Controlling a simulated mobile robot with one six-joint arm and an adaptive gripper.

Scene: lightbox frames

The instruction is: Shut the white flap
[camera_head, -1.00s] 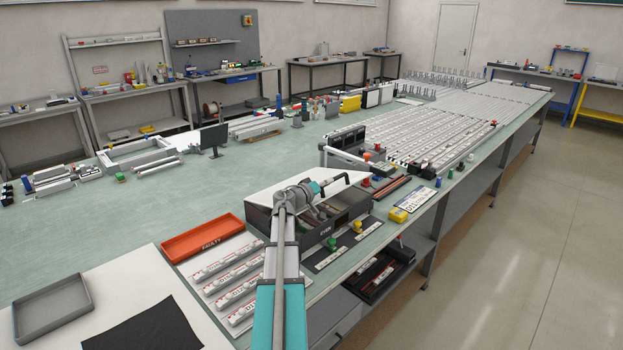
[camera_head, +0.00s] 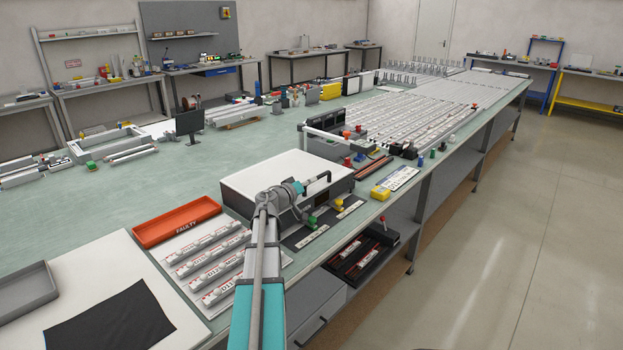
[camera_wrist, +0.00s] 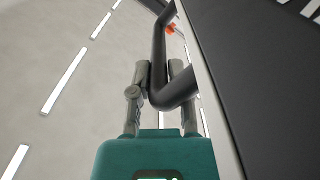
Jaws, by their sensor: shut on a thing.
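The white flap (camera_head: 265,177) lies about level over the top of its dark box (camera_head: 343,187). I cannot tell whether it rests fully on the rim. A black bent handle (camera_head: 321,178) stands at the flap's front side. My gripper (camera_head: 302,188) is at this handle, its teal body just left of it. In the wrist view, the two grey fingers of my gripper (camera_wrist: 160,77) are shut on the black handle (camera_wrist: 176,92), one on either side. A dark panel with a pale edge fills the right of that view. My arm hides part of the box's front.
A red tray (camera_head: 178,222) and several labelled white parts (camera_head: 210,260) lie left of my arm. Green and yellow knobs (camera_head: 339,204) stand in front of the box. A white frame with a bar (camera_head: 325,134) stands behind it.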

